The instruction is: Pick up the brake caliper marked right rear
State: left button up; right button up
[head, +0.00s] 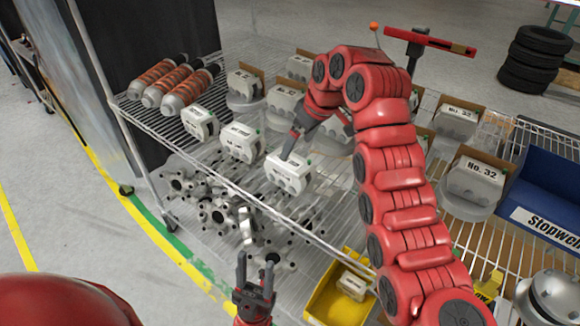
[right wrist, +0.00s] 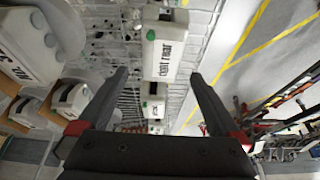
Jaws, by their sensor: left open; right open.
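In the right wrist view, a white brake caliper (right wrist: 165,52) whose label reads "right rear" lies ahead, between the lines of my open right gripper's (right wrist: 158,73) fingers; nothing is gripped. In the head view, my right gripper (head: 315,142) hangs over the wire shelf, one finger close above or at a white caliper (head: 288,174). Contact is unclear. That caliper's label is too small to read, as are those of two similar calipers in its row, a middle one (head: 240,143) and a far one (head: 200,123). My left gripper (head: 255,283) is open and empty, low in front of the shelf.
Orange-sprung shock absorbers (head: 172,84) lie at the shelf's far left. Boxed parts, one marked No. 32 (head: 476,179), stand behind and right. Metal knuckles (head: 225,213) fill the lower level. A yellow bin (head: 322,303) and a blue Stopwell bin (head: 547,190) stand nearby.

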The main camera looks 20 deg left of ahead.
aim_at(291, 160)
jog(key=x, duration=0.2)
jog(key=shift+a+f+p, duration=0.1)
jog(key=shift+f+p, duration=0.2)
jog(key=shift+a+f+p, duration=0.15)
jog(key=shift+f+p, duration=0.2)
jog(key=shift+f, duration=0.05)
jog(key=p+x, duration=0.1)
jog(key=x, duration=0.2)
jog(key=shift+s+f+p, duration=0.1)
jog(key=shift+f+p, duration=0.2)
jog(key=shift+p, duration=0.1)
jog(key=shift+a+f, duration=0.15)
jog(key=shift+f, duration=0.15)
jog(key=shift+f+b, duration=0.3)
jog(key=shift+b, duration=0.2)
jog(key=shift+r, duration=0.1)
grip_shut()
